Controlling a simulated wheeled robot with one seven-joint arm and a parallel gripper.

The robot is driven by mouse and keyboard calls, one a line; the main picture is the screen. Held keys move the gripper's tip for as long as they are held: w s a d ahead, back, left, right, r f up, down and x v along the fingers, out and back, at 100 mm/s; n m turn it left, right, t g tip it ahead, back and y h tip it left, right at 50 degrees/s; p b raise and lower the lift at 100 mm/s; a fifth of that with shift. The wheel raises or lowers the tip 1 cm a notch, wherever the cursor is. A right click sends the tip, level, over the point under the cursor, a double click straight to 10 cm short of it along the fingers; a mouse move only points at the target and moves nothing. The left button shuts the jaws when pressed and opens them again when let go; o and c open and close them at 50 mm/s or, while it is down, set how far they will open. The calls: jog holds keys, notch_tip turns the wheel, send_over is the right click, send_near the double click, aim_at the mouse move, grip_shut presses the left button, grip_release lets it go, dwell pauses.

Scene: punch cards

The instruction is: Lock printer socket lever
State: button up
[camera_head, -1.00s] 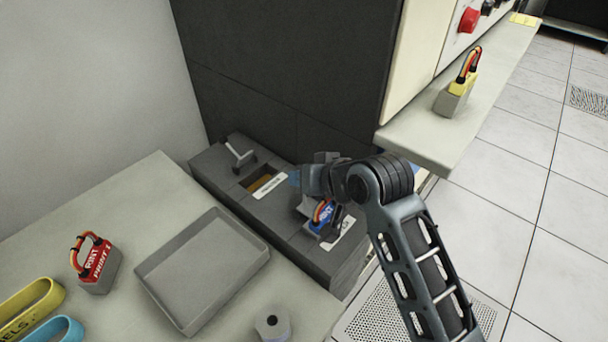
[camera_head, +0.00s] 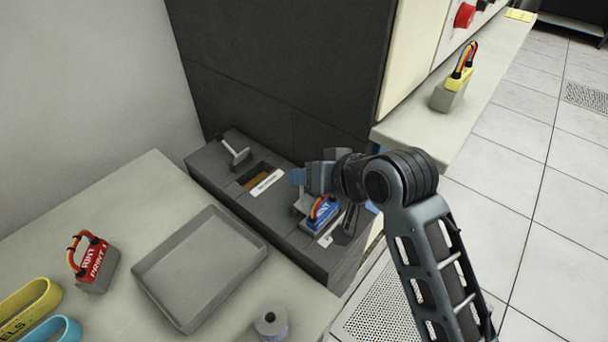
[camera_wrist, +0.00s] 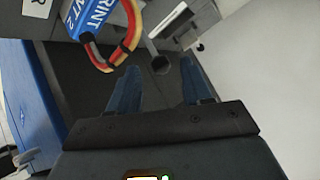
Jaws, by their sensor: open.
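A dark grey socket box (camera_head: 325,262) stands against the black cabinet. A blue plug block (camera_head: 322,216) with red and orange wires sits at its right socket. It also shows at the top of the wrist view (camera_wrist: 90,15). A grey lever (camera_head: 235,153) stands raised at the left socket, which is empty. My gripper (camera_head: 298,176) is over the box near the blue plug. In the wrist view its blue fingers (camera_wrist: 160,82) are apart and empty. A grey bar with a round end (camera_wrist: 160,64), possibly the right socket's lever, shows just beyond the gap between the fingertips.
A shallow grey tray (camera_head: 200,270), a red plug block (camera_head: 93,265) and a small grey roll (camera_head: 270,325) are on the table.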

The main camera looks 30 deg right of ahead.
jog(key=shift+v, duration=1.85)
jog(key=shift+f, duration=0.1)
